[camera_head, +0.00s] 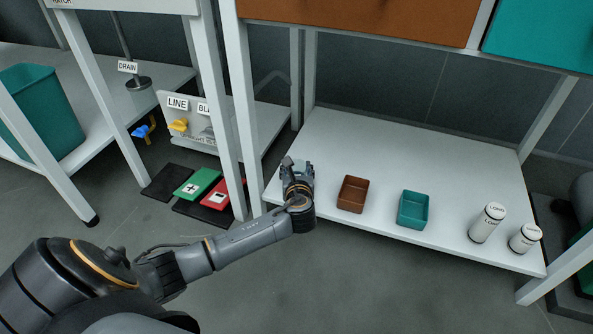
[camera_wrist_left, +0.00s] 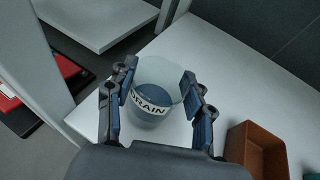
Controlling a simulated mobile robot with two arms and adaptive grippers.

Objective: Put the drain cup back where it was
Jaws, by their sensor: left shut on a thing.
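The drain cup (camera_wrist_left: 158,77) is a clear cup with a white band reading DRAIN, seen in the left wrist view. My left gripper (camera_wrist_left: 157,84) is shut on it, with one finger on each side of the cup. In the head view my left gripper (camera_head: 297,168) is over the left end of the white lower shelf (camera_head: 400,150), beside the brown bin. The gripper hides most of the cup there. I cannot tell whether the cup touches the shelf. My right gripper is not in view.
A brown bin (camera_head: 353,194), a teal bin (camera_head: 413,209) and two white bottles (camera_head: 487,223) stand on the shelf. A table leg (camera_head: 240,110) rises left of the gripper. A DRAIN sign (camera_head: 127,67) is by a stand at upper left. The shelf's back is clear.

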